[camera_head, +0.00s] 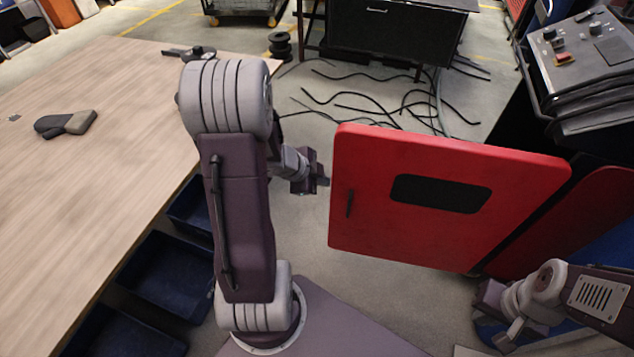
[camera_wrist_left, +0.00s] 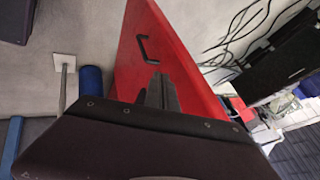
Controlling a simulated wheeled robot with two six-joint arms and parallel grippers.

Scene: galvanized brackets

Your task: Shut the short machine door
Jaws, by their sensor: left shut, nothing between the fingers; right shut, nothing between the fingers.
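The red machine door (camera_head: 375,215) stands open, swung out from the machine at the right. It has a dark window (camera_head: 437,194) and a dark handle (camera_head: 349,203) near its free left edge. My left gripper (camera_head: 324,181) is shut and empty, close to that free edge. In the left wrist view its closed fingers (camera_wrist_left: 160,92) lie in front of the red door (camera_wrist_left: 185,62), below the handle (camera_wrist_left: 146,49); I cannot tell whether they touch it. My right gripper (camera_head: 482,303) is shut and empty, low at the right below the door; its fingertips are hard to make out.
A second red panel (camera_head: 575,215) is behind the door at the right, under a control console (camera_head: 590,55). A wooden table (camera_head: 90,160) with blue bins (camera_head: 165,280) below fills the left. Loose black cables (camera_head: 390,105) lie on the floor behind the door.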

